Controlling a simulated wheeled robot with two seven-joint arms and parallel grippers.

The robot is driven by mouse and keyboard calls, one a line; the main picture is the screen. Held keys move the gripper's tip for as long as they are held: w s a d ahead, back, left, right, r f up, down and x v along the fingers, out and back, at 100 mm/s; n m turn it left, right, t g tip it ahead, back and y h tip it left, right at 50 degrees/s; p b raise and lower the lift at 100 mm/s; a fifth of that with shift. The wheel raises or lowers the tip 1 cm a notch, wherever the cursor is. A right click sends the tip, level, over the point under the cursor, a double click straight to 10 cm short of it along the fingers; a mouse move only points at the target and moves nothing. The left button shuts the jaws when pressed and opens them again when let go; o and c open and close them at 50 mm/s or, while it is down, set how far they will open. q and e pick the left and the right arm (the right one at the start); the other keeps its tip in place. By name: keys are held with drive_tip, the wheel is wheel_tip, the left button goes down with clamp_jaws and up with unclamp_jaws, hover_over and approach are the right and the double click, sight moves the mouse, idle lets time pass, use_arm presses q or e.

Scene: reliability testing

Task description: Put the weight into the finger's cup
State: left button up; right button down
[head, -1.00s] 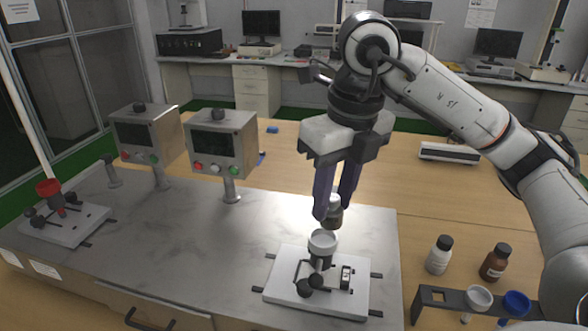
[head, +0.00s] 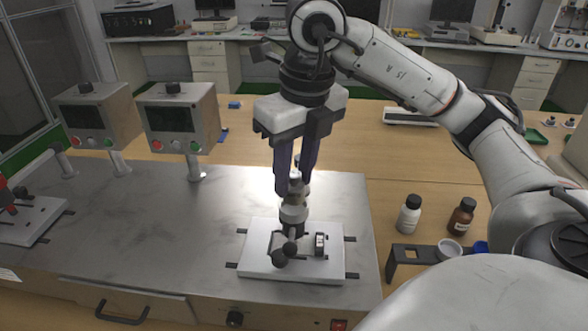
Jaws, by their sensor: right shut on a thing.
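The weight (head: 297,191), a small metallic cylinder, is between the fingertips of my right gripper (head: 292,186), which is shut on it. The fingers hide part of the weight. Just below it is the white finger's cup (head: 293,214), on top of the dark finger mechanism on a white base plate (head: 262,262). The weight lines up over the cup in this view; I cannot tell whether it touches the cup or sits partly inside. My left gripper is not in view.
A second device with a red part (head: 8,196) stands at the far left of the metal bench (head: 130,235). Two control boxes (head: 178,118) stand behind. At right are a white bottle (head: 409,214), a brown bottle (head: 461,217) and a dark rack (head: 402,257) with cups.

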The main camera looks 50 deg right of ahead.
idle(0.5)
drive_tip(key=shift+f+b, duration=0.55)
drive_tip(key=shift+f, duration=0.15)
drive_tip(key=shift+f+b, duration=0.4)
drive_tip(key=shift+b, duration=0.05)
drive_tip(key=shift+f, duration=0.2)
idle(0.5)
